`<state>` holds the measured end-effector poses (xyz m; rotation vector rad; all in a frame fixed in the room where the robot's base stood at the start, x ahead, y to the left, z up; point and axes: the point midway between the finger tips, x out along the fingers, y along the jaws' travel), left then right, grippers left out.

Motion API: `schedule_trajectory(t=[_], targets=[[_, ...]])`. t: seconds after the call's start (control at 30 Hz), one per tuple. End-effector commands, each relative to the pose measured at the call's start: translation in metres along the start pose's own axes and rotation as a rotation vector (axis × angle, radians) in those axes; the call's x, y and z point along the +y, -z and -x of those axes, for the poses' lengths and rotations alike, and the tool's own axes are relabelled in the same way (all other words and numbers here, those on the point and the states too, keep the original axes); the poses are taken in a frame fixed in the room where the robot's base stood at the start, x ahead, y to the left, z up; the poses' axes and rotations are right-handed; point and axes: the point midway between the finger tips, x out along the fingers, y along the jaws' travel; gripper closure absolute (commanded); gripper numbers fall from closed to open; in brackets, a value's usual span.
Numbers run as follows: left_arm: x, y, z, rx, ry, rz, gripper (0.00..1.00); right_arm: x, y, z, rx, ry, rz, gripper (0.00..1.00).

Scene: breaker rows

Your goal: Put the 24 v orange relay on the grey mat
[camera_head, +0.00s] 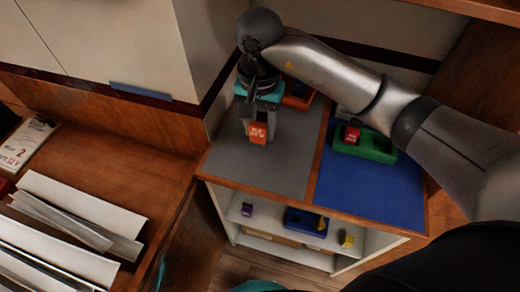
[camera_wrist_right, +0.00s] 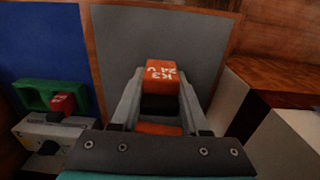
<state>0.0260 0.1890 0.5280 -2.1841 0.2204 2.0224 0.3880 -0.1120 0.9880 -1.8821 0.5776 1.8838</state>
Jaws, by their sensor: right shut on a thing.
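An orange relay (camera_head: 258,133) with white lettering and a dark lower part is between the fingers of my right gripper (camera_head: 259,128). It also shows in the right wrist view (camera_wrist_right: 161,76), where the fingers close on it from both sides. The lettering is too small to read surely. The grey mat (camera_head: 285,165) covers the left part of the cabinet top, and the relay appears over it. I cannot tell whether the relay touches the mat. My left gripper is not in view.
An orange holder (camera_head: 301,100) stands behind my right gripper. A blue mat (camera_head: 375,185) at the right bears a green holder (camera_head: 378,150) with a red relay (camera_head: 352,133). Shelves below hold small items, including a blue holder (camera_head: 302,220). A wall corner stands close at the left.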

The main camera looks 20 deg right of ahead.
Motion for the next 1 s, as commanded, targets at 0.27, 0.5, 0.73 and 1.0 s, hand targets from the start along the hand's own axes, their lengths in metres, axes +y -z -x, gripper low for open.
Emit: schedule_trajectory(t=[0.27,0.5,0.73,1.0], targets=[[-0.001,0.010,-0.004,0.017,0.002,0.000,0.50,0.000,0.000,-0.046,-0.001,0.001,0.000,1.00],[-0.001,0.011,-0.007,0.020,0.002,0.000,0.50,0.000,-0.001,-0.068,-0.003,-0.001,0.000,1.00],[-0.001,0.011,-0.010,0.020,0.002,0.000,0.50,0.000,0.000,-0.092,0.000,0.001,0.001,1.00],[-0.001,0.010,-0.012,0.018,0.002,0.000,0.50,0.000,0.001,-0.093,0.002,0.001,0.001,1.00]])
